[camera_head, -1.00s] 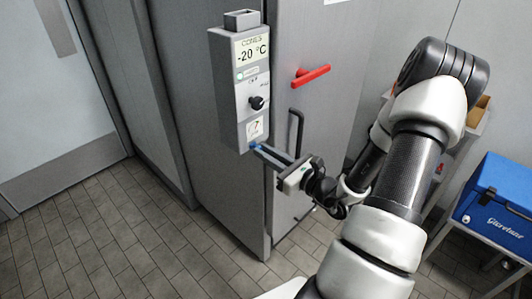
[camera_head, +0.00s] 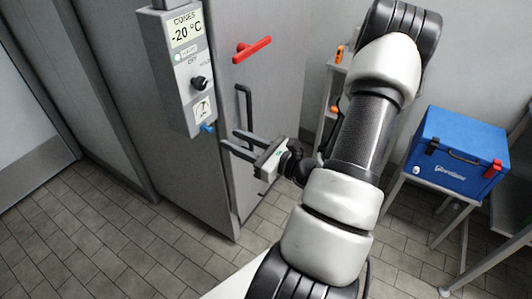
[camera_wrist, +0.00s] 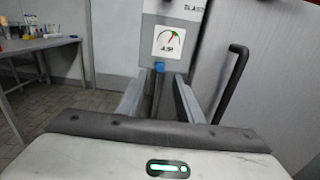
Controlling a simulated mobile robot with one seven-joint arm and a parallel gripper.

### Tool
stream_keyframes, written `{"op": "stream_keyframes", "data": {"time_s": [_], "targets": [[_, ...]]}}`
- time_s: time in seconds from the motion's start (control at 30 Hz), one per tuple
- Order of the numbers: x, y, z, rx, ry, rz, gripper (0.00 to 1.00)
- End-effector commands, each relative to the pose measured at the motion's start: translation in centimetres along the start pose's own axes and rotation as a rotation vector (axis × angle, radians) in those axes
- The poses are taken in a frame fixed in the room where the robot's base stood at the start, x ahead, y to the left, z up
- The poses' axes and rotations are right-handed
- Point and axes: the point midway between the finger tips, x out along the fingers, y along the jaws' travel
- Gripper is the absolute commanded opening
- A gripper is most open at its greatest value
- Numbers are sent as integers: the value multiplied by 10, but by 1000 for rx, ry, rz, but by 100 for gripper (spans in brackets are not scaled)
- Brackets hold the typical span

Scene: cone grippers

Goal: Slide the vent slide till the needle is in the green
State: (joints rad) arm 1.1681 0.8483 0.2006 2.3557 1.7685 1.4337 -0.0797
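The vent slide shows as a small blue knob (camera_head: 208,128) under the gauge (camera_head: 202,109) on the grey control box (camera_head: 180,75). The wrist view shows the blue knob (camera_wrist: 159,67) just below the gauge (camera_wrist: 168,40), which has a coloured arc with red and green. The needle is too small to read surely against the green. My gripper (camera_head: 230,139) is open and empty, its two fingers pointing at the box, a short way back from the knob. In the wrist view the knob lies beyond the gap between the fingertips (camera_wrist: 160,82), untouched.
A black door handle (camera_head: 245,105) stands right of the box, near my fingers. A red lever (camera_head: 252,48) is above it. A black dial (camera_head: 199,83) sits above the gauge. A blue cooler (camera_head: 455,150) is on a stand at the right. The tiled floor is clear.

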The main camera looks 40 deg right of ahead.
Motion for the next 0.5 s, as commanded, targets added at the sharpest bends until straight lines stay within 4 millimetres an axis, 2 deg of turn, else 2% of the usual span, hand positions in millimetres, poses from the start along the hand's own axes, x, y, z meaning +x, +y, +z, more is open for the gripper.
{"op": "stream_keyframes", "data": {"time_s": [0.1,0.3,0.5], "targets": [[-31,-2,0,0,2,-6,33],[-76,-2,0,-1,1,-4,33],[-102,-1,0,0,0,-3,33]]}}
